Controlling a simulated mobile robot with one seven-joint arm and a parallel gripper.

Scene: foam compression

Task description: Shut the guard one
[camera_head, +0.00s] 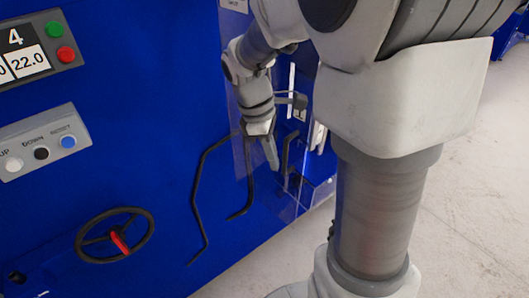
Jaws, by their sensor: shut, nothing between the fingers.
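A clear guard panel (241,112) stands out from the blue machine, left of my gripper. Black bent bars show near it: a long one (197,190) on the blue face to the left, and a shorter one (290,148) to the right of my gripper. Another clear panel edge (318,192) shows low on the right. My gripper (272,164) is shut and empty, pointing down between the clear panel and the shorter bar. I cannot tell whether it touches the guard. My arm hides part of this area.
The blue machine carries a display with green and red buttons (66,54), a grey box with UP, DOWN and RESET buttons (41,143), and a black handwheel with a red handle (119,240). Bare pale floor (468,215) lies to the right.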

